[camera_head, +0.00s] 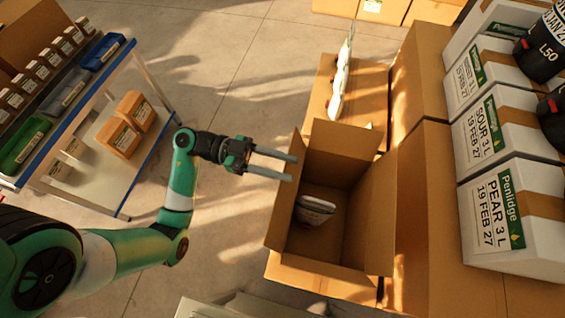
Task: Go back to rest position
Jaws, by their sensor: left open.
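My left arm comes in from the lower left, and its gripper (272,165) is open with nothing between its two fingers. The fingers point right, at the left side of an open cardboard box (371,222). A pale pouch or packet (315,207) with a dark edge lies inside the box, near its left wall.
A shelf cart (105,182) with small boxes and coloured trays stands at the left. White Penlidge boxes (505,217) are stacked at the right. White pouches (340,85) stand on a carton behind the open box. Bare floor (215,70) lies between cart and boxes.

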